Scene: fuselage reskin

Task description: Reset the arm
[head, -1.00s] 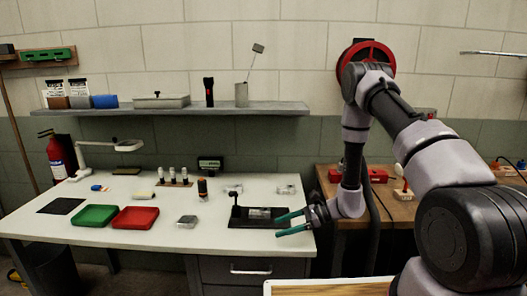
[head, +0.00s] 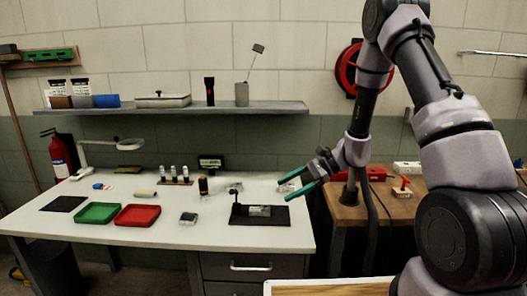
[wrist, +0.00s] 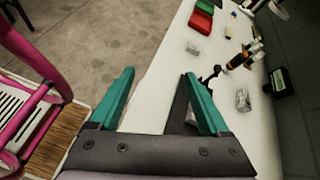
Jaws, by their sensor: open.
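My gripper (head: 294,187) is open, with two teal fingers set apart and nothing between them. In the head view it is raised over the right end of the white table (head: 150,233), pointing left, above and to the right of a black plate (head: 275,216) with a small upright post and a metal piece on it. The wrist view also shows my open gripper (wrist: 165,95), its teal fingers reaching over the table edge. The arm is bent up high, with the elbow near the top of the head view.
The table holds a green tray (head: 97,213), a red tray (head: 137,215) and a small grey block (head: 188,218). A shelf (head: 180,108) runs along the wall. A wooden bench (head: 375,210) with red items stands right. A pink frame (wrist: 30,55) is close at left in the wrist view.

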